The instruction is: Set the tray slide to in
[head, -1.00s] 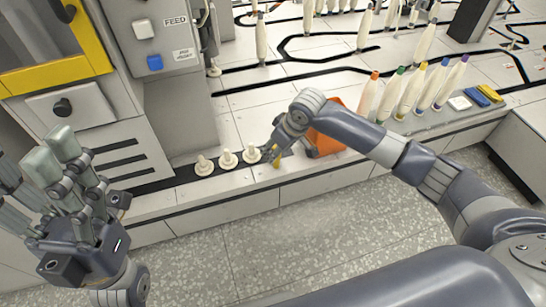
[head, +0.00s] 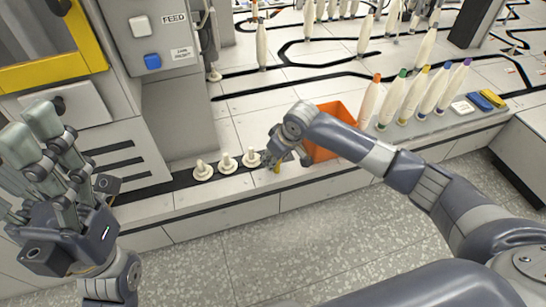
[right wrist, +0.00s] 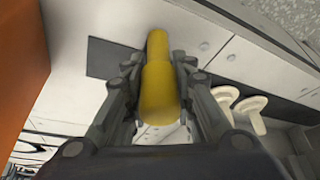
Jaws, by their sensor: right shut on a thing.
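My right gripper (head: 277,160) is at the counter's front edge, right of the white pegs. It is shut on a yellow handle (head: 277,169). In the right wrist view the yellow handle (right wrist: 160,90) lies between the fingers, with a narrower part at its far end. I take it to be the tray slide's handle; the slide itself is not clear. A dark strip (head: 172,184) runs along the counter beside three white pegs (head: 226,163). My left gripper (head: 32,135) is raised at the left, empty, with its fingers apart.
An orange bin (head: 335,125) stands just right of my right gripper. Several colour-tipped bobbins (head: 402,98) stand further right, near blue and yellow blocks (head: 480,102). A grey machine with a FEED label (head: 174,18) stands at the left. The floor in front is clear.

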